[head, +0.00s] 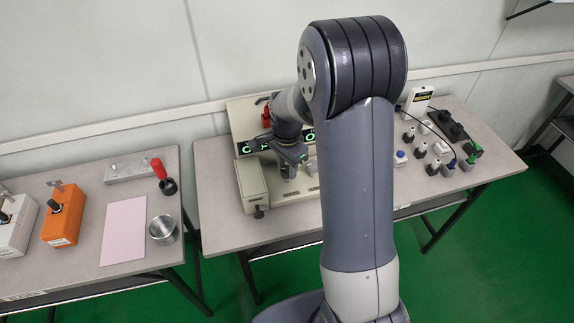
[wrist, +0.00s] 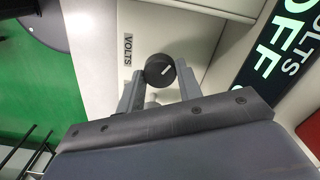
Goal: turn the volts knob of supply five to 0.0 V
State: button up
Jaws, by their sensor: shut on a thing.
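In the wrist view a round black volts knob (wrist: 158,72) with a white pointer line sits on a pale panel beside a label reading VOLTS (wrist: 128,50). My gripper (wrist: 161,77) is shut on the knob, one finger on each side. The pointer line slants up to the right in this picture. A dark display (wrist: 268,50) at the right shows VOLTS and OFF in pale green letters. In the head view my gripper (head: 291,168) is at the front of the beige supply unit (head: 250,186). The knob is hidden there, and I cannot read a supply number.
My arm covers the middle of the bench in the head view. Several small dark-topped devices (head: 420,150) stand to the right. On the left table are an orange box (head: 64,216), a metal cup (head: 163,230), a pink sheet (head: 124,230) and a red-handled tool (head: 158,168).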

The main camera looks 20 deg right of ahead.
jog(key=c, duration=0.4)
jog(key=shift+n, duration=0.4)
jog(key=n, duration=0.4)
jog(key=shift+n, duration=0.4)
jog(key=n, duration=0.6)
jog(key=shift+b, duration=0.4)
jog(key=n, duration=0.6)
jog(key=shift+n, duration=0.3)
jog(key=n, duration=0.5)
jog(key=shift+n, duration=0.3)
